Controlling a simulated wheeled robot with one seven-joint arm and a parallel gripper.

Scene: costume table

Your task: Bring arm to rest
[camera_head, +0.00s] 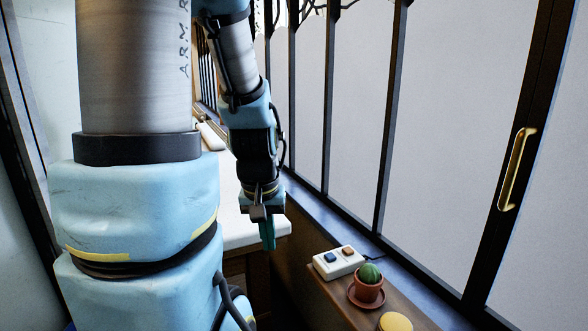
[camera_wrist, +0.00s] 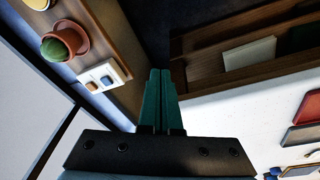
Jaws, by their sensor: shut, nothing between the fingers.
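My gripper (camera_head: 267,236) hangs below my arm in the head view, pointing down in front of the near right corner of the white table (camera_head: 247,229). In the wrist view its green fingers (camera_wrist: 159,90) are side by side, shut and empty. They touch nothing that I can see. My arm comes down from the top of the head view, and its large blue and grey links cover much of the left side.
A wooden ledge (camera_head: 339,302) holds a white switch box (camera_head: 331,268), a potted cactus (camera_head: 368,287) and a yellow round object (camera_head: 395,322). Dark-framed windows (camera_head: 357,100) line the right. The wrist view shows an open drawer (camera_wrist: 285,62) and a red case (camera_wrist: 309,107).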

